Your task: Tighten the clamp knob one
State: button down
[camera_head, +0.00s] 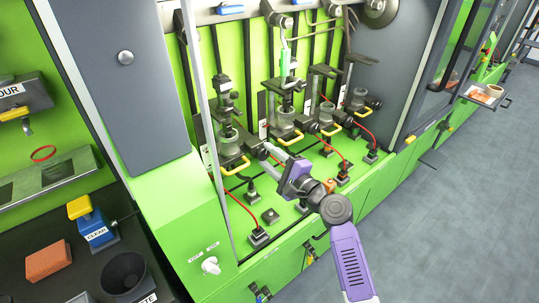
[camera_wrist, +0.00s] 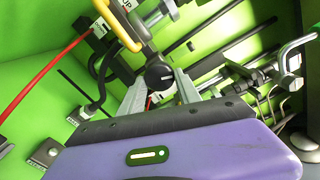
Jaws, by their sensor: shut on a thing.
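The clamp knob (camera_wrist: 158,76) is a round black knob with a pale mark on its face, in the upper middle of the wrist view. My gripper (camera_wrist: 160,84) has one grey finger on each side of it and is shut on it. In the head view my gripper (camera_head: 267,149) reaches to the front of the leftmost clamp station (camera_head: 229,135), beside its yellow handle (camera_head: 236,166). The knob is small there and partly hidden by the fingertips. The yellow handle also shows just above the knob in the wrist view (camera_wrist: 118,25).
Several similar stations stand to the right, with yellow handles and red cables (camera_head: 334,150). Small black connector blocks (camera_head: 258,238) sit on the green bench below my gripper. A thin upright post (camera_head: 207,120) stands left of the stations. Open grey floor (camera_head: 440,220) lies at right.

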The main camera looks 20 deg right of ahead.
jog(key=shift+d+m, duration=0.1)
jog(key=shift+m, duration=0.2)
dwell(0.4)
jog(key=c, duration=0.8)
grip_release()
jog(key=shift+c, duration=0.2)
jog(key=v, duration=0.7)
jog(key=shift+s+b, duration=0.4)
jog(key=shift+b, duration=0.05)
jog(key=shift+d, duration=0.1)
